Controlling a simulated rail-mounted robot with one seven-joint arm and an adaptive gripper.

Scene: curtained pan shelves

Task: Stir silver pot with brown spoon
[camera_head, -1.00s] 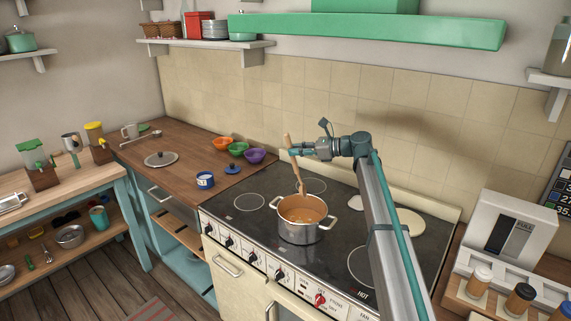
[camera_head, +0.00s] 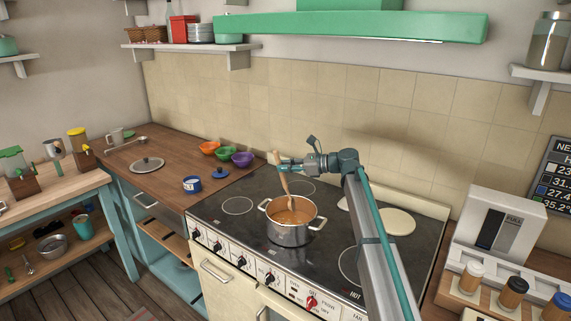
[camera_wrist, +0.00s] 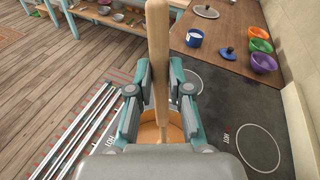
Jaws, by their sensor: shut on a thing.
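The silver pot (camera_head: 291,233) stands on the black stove top, with brownish-orange contents inside. The brown spoon (camera_head: 284,184) leans to the upper left, its lower end inside the pot. My gripper (camera_head: 285,165) is shut on the spoon's upper handle, above the pot. In the wrist view the spoon handle (camera_wrist: 158,60) runs between my fingers (camera_wrist: 160,88), and part of the pot's orange inside (camera_wrist: 150,132) shows below. The spoon's tip is hidden in the contents.
The stove top (camera_head: 245,222) is clear left of the pot. Orange, green and purple bowls (camera_head: 242,159), a blue-and-white tin (camera_head: 192,184) and a lid (camera_head: 147,164) sit on the wooden counter. A green hood (camera_head: 350,27) hangs above. Jars (camera_head: 514,293) stand at right.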

